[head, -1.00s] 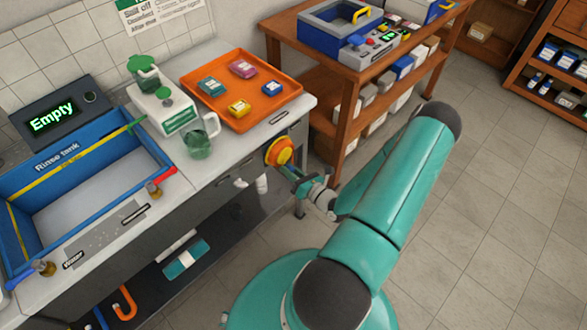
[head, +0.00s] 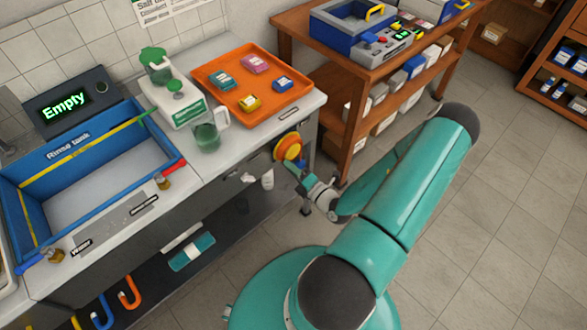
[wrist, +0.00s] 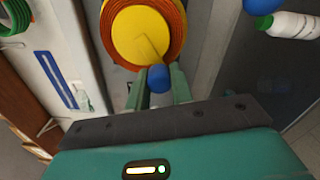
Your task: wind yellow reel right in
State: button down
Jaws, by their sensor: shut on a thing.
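The yellow reel (head: 288,147), with orange hose wound around its rim, is mounted on the front of the bench below the orange tray. In the wrist view the reel's yellow face (wrist: 139,35) fills the top middle, with a thin crank arm ending in a blue knob (wrist: 159,78). My gripper (wrist: 160,88) is shut on the blue knob, which sits between its two green fingers. In the head view my gripper (head: 296,172) is at the reel's lower right, and the knob is hidden there.
An orange tray (head: 221,66) with several small boxes lies on the bench above the reel. A wooden shelf (head: 346,75) stands behind. Tiled floor at right is clear.

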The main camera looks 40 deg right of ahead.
jog(key=shift+r+m, duration=0.15)
jog(key=shift+m, duration=0.25)
jog(key=c, duration=1.2)
grip_release()
jog(key=shift+c, duration=0.2)
jog(key=shift+s, duration=0.1)
jog(key=s, duration=1.3)
jog(key=shift+s+d, duration=0.15)
jog(key=shift+s, duration=0.2)
